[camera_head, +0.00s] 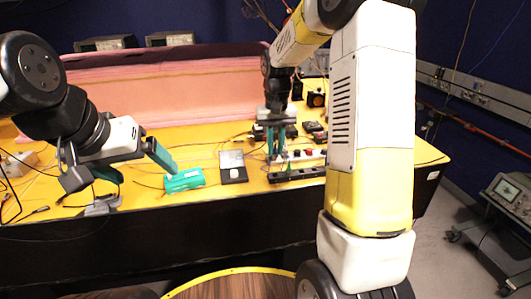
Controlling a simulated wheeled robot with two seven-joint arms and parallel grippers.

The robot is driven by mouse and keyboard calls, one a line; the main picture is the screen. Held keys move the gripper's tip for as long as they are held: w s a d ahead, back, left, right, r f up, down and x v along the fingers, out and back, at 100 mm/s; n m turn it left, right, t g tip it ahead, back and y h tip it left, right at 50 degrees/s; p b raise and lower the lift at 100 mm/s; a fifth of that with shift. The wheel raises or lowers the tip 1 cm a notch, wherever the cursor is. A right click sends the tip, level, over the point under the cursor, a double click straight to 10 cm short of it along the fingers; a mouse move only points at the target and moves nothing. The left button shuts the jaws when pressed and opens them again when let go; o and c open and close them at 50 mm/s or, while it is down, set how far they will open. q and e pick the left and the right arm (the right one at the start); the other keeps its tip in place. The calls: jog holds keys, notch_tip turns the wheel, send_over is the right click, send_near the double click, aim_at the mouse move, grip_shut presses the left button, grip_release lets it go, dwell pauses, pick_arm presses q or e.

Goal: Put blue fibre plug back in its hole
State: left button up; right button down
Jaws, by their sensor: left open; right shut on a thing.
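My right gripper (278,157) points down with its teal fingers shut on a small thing. That thing is mostly hidden between the fingers, and I cannot make out its colour. The fingertips are just above or behind a black strip with sockets (297,174), beside a pale panel with red and black parts (308,155). A small green bit shows by the fingertips. I cannot make out the blue fibre plug or its hole at this size. My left gripper (135,165) is open and empty over the left of the table, its teal fingers wide apart.
A teal device (184,180) and a small dark-framed box (232,166) lie on the yellow table (215,140) between the grippers. Loose cables and a grey block (101,205) lie at the left. A pink foam wall (165,95) closes the back.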

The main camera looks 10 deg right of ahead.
jog(key=shift+w+d+r, duration=0.1)
dwell(0.3)
jog(key=shift+f, duration=2.5)
jog(key=shift+f, duration=1.25)
jog(key=c, duration=1.3)
grip_release()
jog(key=shift+r, duration=0.1)
